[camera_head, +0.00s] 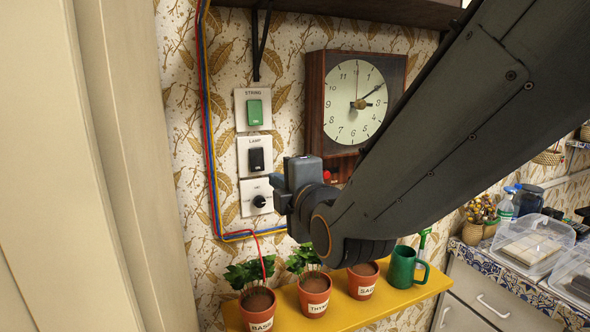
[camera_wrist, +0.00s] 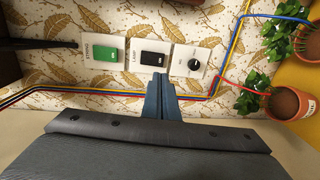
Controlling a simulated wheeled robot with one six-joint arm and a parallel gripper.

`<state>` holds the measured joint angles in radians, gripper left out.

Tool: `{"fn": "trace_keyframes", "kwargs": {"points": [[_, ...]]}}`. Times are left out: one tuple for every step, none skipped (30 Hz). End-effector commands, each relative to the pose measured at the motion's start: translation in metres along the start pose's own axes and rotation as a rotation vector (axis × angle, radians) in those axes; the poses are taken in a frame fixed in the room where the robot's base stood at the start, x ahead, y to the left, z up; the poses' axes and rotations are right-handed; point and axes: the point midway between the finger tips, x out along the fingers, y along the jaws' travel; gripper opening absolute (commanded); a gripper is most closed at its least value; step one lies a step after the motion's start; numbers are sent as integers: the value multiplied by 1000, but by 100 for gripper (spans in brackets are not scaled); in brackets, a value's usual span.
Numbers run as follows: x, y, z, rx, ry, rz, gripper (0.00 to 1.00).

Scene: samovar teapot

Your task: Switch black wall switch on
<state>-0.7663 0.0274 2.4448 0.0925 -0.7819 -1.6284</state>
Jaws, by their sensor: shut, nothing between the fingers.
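The black wall switch (camera_head: 256,159) sits on a white plate labelled LAMP, between a green switch above it and a round knob below it. In the wrist view the black switch (camera_wrist: 154,59) lies just beyond my fingertips. I cannot tell whether it is on or off. My gripper (camera_head: 280,181) is shut and empty, in front of the wall to the right of the switch plates. In the wrist view its blue fingers (camera_wrist: 160,80) are together, pointing at the edge of the LAMP plate. I cannot tell whether they touch it.
The green switch (camera_head: 254,112) and the black knob (camera_head: 259,201) are on neighbouring plates. A wooden clock (camera_head: 356,102) hangs to the right. Coloured wires (camera_head: 208,130) run down the left side. A yellow shelf (camera_head: 340,311) below holds potted herbs and a green mug (camera_head: 403,268).

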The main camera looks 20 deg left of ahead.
Motion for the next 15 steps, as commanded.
{"fn": "trace_keyframes", "kwargs": {"points": [[7,-1,0,0,-1,-3,0],[12,0,0,0,-1,-2,0],[17,0,0,0,-1,-3,0],[22,0,0,0,-1,-2,0],[26,0,0,0,-2,-3,0],[32,0,0,0,-2,-3,0],[36,0,0,0,-2,-3,0],[41,0,0,0,-2,-3,0],[47,0,0,0,-2,-4,0],[51,0,0,-1,-1,-3,0],[55,0,0,-1,-1,-3,0],[62,0,0,-1,-1,-3,0],[66,0,0,-1,-1,-2,0],[70,0,0,-1,-1,-3,0],[76,0,0,0,-1,-2,0]]}}
